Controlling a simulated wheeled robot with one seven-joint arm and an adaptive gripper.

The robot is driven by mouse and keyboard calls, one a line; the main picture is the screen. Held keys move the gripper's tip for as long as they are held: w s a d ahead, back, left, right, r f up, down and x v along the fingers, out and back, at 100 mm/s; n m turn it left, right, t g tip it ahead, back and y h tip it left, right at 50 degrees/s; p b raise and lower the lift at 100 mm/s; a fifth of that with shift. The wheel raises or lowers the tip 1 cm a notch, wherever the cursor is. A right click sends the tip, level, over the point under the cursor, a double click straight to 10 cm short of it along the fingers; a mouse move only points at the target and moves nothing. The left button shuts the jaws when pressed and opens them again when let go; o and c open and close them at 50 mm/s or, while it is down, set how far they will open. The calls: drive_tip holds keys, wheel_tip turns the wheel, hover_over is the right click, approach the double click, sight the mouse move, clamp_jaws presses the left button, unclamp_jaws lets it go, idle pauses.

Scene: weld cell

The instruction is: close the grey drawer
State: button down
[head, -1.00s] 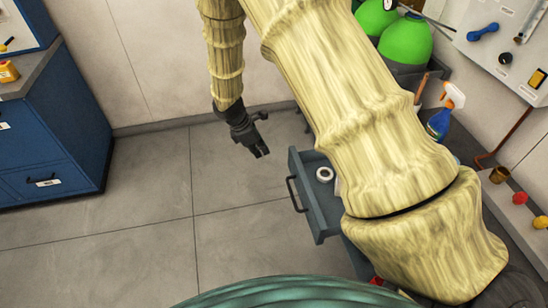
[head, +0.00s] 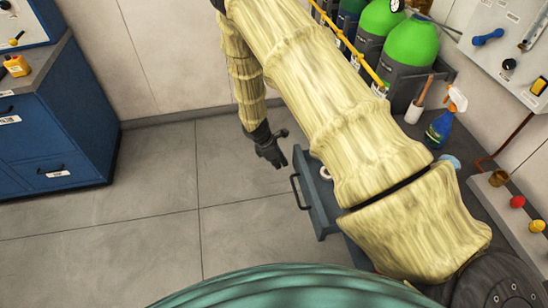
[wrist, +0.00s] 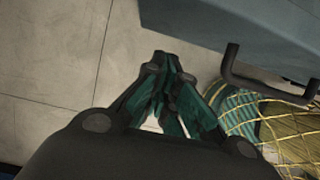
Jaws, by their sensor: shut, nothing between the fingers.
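The grey drawer (head: 321,208) stands pulled out, partly hidden behind my arm in the head view. Its dark bar handle (head: 297,192) is on its left-facing front. A white ring (head: 325,173) lies inside. In the wrist view the drawer (wrist: 235,25) fills the upper right, with its handle (wrist: 262,88) below it. My gripper (head: 281,162) is shut and empty, above the floor just beyond the drawer's far front corner. In the wrist view my gripper (wrist: 168,60) is left of the handle and apart from it.
A blue cabinet (head: 50,130) stands at the left with a yellow bottle (head: 16,66) on top. Green gas cylinders (head: 410,45) and a spray bottle (head: 440,125) are at the right. The floor (head: 150,220) between cabinet and drawer is clear.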

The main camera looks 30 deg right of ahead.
drive_tip(key=shift+s+d+p, duration=0.25)
drive_tip(key=shift+d+p, duration=0.15)
drive_tip(key=shift+d, duration=0.7)
drive_tip(key=shift+d, duration=0.1)
